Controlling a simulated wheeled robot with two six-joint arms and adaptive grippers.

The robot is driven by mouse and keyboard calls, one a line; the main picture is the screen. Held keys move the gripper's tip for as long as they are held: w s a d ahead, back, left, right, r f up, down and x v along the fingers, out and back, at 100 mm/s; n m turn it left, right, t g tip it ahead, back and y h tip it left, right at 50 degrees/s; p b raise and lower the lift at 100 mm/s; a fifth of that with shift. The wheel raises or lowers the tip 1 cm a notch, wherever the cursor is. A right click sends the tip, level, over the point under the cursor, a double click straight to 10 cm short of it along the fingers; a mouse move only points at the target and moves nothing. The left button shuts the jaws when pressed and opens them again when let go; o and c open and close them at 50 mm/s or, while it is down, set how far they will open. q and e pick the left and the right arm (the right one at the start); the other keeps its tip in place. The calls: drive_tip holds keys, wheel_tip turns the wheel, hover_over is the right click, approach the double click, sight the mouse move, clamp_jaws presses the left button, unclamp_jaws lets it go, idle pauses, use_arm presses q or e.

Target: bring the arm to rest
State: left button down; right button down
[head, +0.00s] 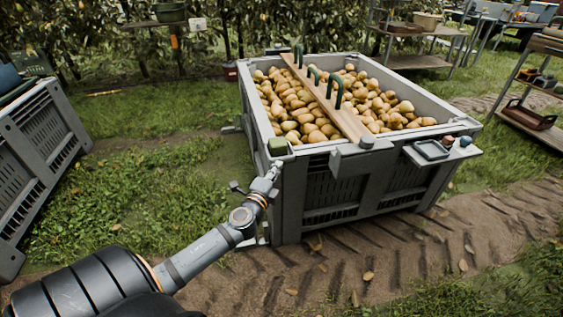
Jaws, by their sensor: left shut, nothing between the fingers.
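My left arm comes in from the lower left and reaches toward the near left corner of a large grey bin. My left gripper (276,170) is at the arm's far end, close to that corner. It is shut and looks empty. I cannot tell whether it touches the bin wall. The grey bin (292,205) is filled with yellow-brown pears (305,120). My right gripper is not in view.
A wooden board (340,112) with green hooks lies across the bin. A small side tray (431,150) hangs at its near right corner. Another grey crate (45,125) stands at the left. Shelves (535,115) stand at the right. Grass between the crates is clear.

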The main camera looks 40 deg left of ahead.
use_arm(q)
drive_tip(key=shift+r+v, duration=0.15)
drive_tip(key=shift+v, duration=1)
drive_tip(key=shift+r+v, duration=0.15)
drive_tip(key=shift+v, duration=1.05)
drive_tip(key=shift+d, duration=0.2)
